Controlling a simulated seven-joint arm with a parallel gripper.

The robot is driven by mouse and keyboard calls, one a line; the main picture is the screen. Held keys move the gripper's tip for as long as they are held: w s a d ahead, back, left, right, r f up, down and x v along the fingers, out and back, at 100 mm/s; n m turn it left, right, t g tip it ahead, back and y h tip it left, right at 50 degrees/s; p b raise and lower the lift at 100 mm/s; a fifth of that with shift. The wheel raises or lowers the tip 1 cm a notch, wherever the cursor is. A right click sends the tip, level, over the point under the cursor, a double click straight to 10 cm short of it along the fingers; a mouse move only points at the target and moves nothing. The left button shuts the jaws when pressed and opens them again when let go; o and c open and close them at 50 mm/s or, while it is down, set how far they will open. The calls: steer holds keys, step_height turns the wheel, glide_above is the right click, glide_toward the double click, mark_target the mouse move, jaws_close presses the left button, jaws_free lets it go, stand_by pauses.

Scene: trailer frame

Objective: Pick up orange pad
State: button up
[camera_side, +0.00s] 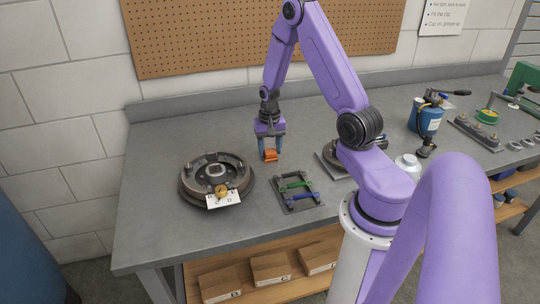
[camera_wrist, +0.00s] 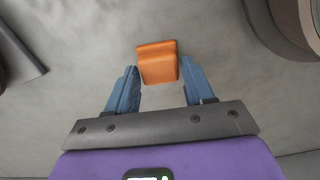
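The orange pad (camera_side: 270,155) is a small block between and just beyond my fingertips. In the wrist view the orange pad (camera_wrist: 158,63) shows its top and front faces, with a blue finger on either side. My gripper (camera_side: 270,149) points straight down over the bench, just behind the small frame. In the wrist view my gripper (camera_wrist: 160,75) has its fingers apart, with only narrow gaps between them and the pad's sides. Firm contact is not visible, and I cannot tell whether the pad touches the bench.
On the grey bench (camera_side: 160,140), a round brake assembly (camera_side: 185,192) with a white tag (camera_side: 225,201) stands left of the pad. A small dark frame (camera_side: 314,202) with green and blue bars lies in front of it. A blue canister (camera_side: 425,120) stands at right. Bench behind is clear.

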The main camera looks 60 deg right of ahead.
mark_target(270, 150)
steer(key=c, duration=0.6)
steer(key=shift+r, duration=0.1)
step_height(270, 150, up, 10)
steer(key=shift+f, duration=0.1)
